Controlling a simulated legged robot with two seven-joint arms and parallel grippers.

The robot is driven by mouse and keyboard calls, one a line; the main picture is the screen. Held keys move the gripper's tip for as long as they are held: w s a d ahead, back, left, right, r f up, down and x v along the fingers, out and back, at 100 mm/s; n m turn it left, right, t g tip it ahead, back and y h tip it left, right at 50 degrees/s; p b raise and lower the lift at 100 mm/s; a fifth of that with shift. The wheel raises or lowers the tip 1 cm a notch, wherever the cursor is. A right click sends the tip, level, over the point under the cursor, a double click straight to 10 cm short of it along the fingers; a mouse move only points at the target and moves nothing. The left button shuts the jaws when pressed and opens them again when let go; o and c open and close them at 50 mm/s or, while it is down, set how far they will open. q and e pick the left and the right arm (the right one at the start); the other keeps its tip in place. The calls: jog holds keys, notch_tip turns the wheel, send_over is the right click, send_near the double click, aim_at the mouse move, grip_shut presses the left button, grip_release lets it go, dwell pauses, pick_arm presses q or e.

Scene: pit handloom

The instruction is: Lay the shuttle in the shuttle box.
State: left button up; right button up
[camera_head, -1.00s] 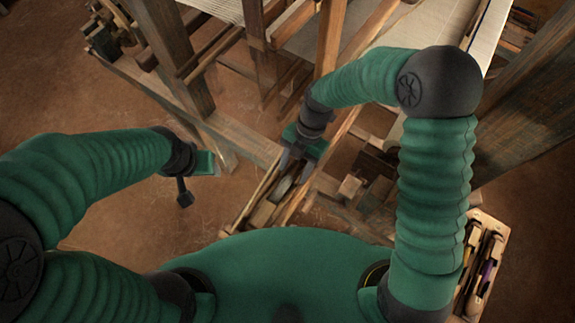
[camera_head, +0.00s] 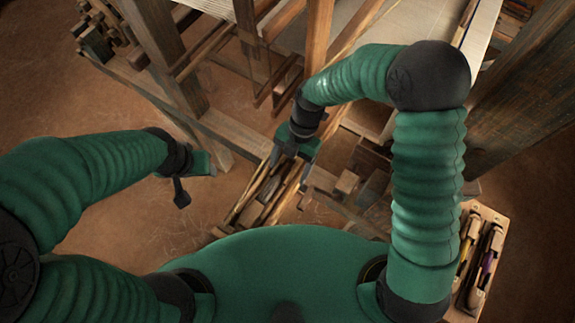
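The shuttle box (camera_head: 244,214) is a narrow wooden trough running up from the lower middle, in front of the loom. My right gripper (camera_head: 282,167) points down over its upper part. A greyish, elongated shape (camera_head: 268,189) lies between the trough walls just below the fingers. It may be the shuttle, but it is too small and partly hidden. I cannot tell whether the fingers grip it or stand apart from it. My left gripper (camera_head: 203,164) is off to the left of the box, over bare floor, with nothing seen in it; its finger opening is unclear.
A wooden tray (camera_head: 492,216) with several slim tools or shuttles stands at the lower right. Loom posts (camera_head: 318,38) and beams rise close behind the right gripper. Wooden blocks (camera_head: 347,182) sit right of the box. The floor (camera_head: 110,215) at left is clear.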

jog(key=shift+a+r, duration=0.1)
jog(key=shift+a, duration=0.4)
jog(key=shift+a+r+p, duration=0.2)
jog(key=shift+r+p, duration=0.15)
jog(key=shift+p, duration=0.05)
jog(key=shift+a+r+p, duration=0.25)
jog(key=shift+r+p, duration=0.45)
jog(key=shift+r, duration=0.2)
jog(key=shift+d+r+p, duration=0.3)
jog(key=shift+r+p, duration=0.2)
jog(key=shift+r, duration=0.1)
jog(key=shift+d+r+p, duration=0.25)
jog(key=shift+r+p, duration=0.2)
jog(key=shift+r, duration=0.15)
pick_arm(q)
notch_tip(320, 180, up, 6)
jog(key=a+p, duration=0.1)
jog(key=p, duration=0.1)
jog(key=shift+a, duration=0.3)
pick_arm(e)
jog(key=shift+a+r, duration=0.2)
jog(key=shift+r, duration=0.55)
jog(key=shift+a+r, duration=0.2)
jog(key=shift+r, duration=0.5)
pick_arm(q)
jog(key=shift+d+r, duration=0.1)
jog(key=shift+d, duration=0.05)
pick_arm(e)
jog(key=shift+d, duration=0.2)
